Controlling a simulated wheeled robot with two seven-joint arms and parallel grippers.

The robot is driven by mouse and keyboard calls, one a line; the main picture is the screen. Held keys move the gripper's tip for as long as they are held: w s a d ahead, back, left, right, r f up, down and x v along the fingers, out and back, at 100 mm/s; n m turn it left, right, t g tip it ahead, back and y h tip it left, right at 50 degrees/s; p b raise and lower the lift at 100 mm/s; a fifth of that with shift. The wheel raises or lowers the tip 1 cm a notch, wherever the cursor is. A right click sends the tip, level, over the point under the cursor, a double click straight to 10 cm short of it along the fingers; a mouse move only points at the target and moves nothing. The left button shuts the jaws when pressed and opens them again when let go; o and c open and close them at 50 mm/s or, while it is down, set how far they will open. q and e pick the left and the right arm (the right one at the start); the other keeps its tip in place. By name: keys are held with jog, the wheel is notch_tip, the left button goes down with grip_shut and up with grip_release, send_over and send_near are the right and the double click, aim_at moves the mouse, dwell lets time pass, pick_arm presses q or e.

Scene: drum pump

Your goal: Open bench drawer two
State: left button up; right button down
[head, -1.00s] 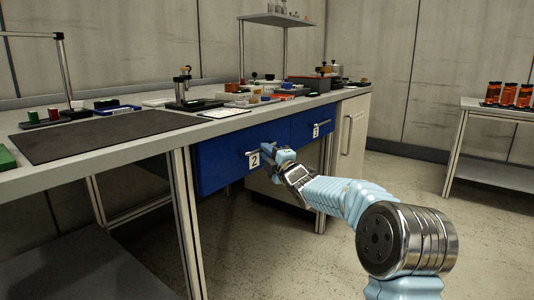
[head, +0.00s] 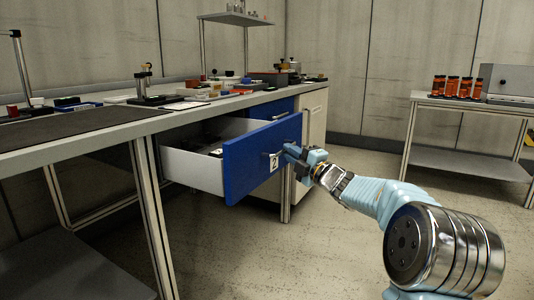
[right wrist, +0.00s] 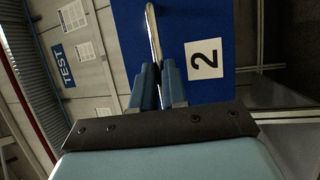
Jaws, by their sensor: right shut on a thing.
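Bench drawer two (head: 245,167) has a blue front and a white label with a "2". It stands well out from the bench, and its white side wall (head: 192,171) and some dark contents show. My right gripper (head: 288,152) is at the drawer's front, shut on its metal handle. In the right wrist view the two blue fingers (right wrist: 158,87) close around the handle bar (right wrist: 153,35), beside the "2" label on the blue front (right wrist: 200,20). My left gripper is not in view.
The bench top (head: 110,122) carries a dark mat, a stand and several small boxes. Another blue drawer (head: 271,109) sits behind, partly hidden. A side table (head: 470,108) with orange bottles stands at the right. The floor between is clear.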

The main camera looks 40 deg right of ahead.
jog(key=s+d, duration=0.3)
jog(key=s, duration=0.6)
jog(key=shift+s+d+b, duration=0.25)
jog(key=shift+d+b, duration=0.1)
jog(key=shift+d, duration=0.05)
jog(key=c, duration=1.2)
grip_release()
jog(key=shift+o, duration=0.2)
jog(key=s+f, duration=0.2)
jog(key=s, duration=1.1)
jog(key=shift+s+f, duration=0.3)
